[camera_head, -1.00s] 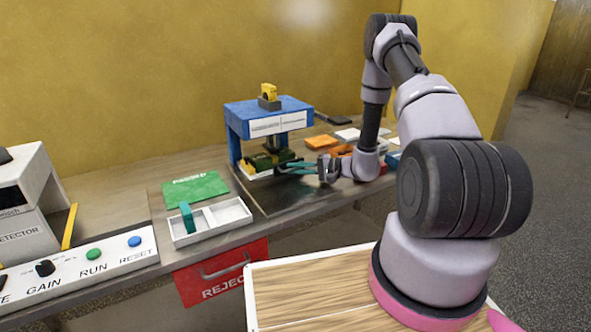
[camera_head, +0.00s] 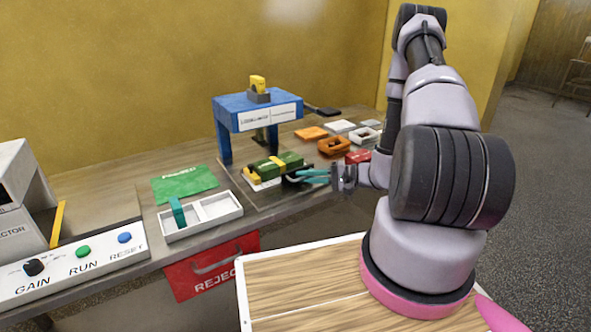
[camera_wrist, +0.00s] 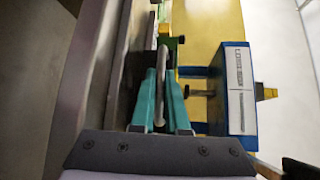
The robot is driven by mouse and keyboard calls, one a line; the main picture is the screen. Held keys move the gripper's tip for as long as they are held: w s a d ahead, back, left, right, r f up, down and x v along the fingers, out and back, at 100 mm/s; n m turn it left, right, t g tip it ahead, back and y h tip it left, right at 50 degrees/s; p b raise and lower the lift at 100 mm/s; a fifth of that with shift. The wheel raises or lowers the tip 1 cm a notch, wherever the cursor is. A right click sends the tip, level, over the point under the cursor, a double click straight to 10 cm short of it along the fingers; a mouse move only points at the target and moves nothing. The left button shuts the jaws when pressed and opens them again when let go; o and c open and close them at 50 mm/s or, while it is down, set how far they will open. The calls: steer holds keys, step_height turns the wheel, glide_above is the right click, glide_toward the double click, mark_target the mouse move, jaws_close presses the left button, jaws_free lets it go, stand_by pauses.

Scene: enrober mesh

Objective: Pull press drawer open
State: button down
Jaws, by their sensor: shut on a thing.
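The press (camera_head: 258,118) is a blue frame with a white label and a yellow top piece, standing on the workbench. Its drawer (camera_head: 265,178) sticks out in front of the frame and carries a green block with a yellow band (camera_head: 278,164). My gripper (camera_head: 308,177) has teal fingers and is at the drawer's front. In the wrist view, the fingers of my gripper (camera_wrist: 160,105) are shut on the grey drawer handle (camera_wrist: 160,85). The blue press (camera_wrist: 235,88) shows at the right of that view. The handle is mostly hidden by the fingers in the head view.
A white two-compartment tray (camera_head: 201,216) with a teal piece stands left of the drawer, near a green mat (camera_head: 184,184). A red reject drawer (camera_head: 211,266) is in the bench front. Orange, white and red parts lie right of the press. A control panel (camera_head: 75,262) is at left.

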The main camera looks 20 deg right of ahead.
steer(key=shift+s+d, duration=0.25)
steer(key=shift+s, duration=0.5)
steer(key=shift+s+d, duration=0.25)
steer(key=shift+s, duration=0.5)
steer(key=shift+s+d, duration=0.25)
steer(key=shift+s, duration=0.5)
steer(key=c, duration=0.9)
jaws_free()
steer(key=v, duration=1)
steer(key=shift+s+d, duration=0.15)
steer(key=shift+d, duration=0.2)
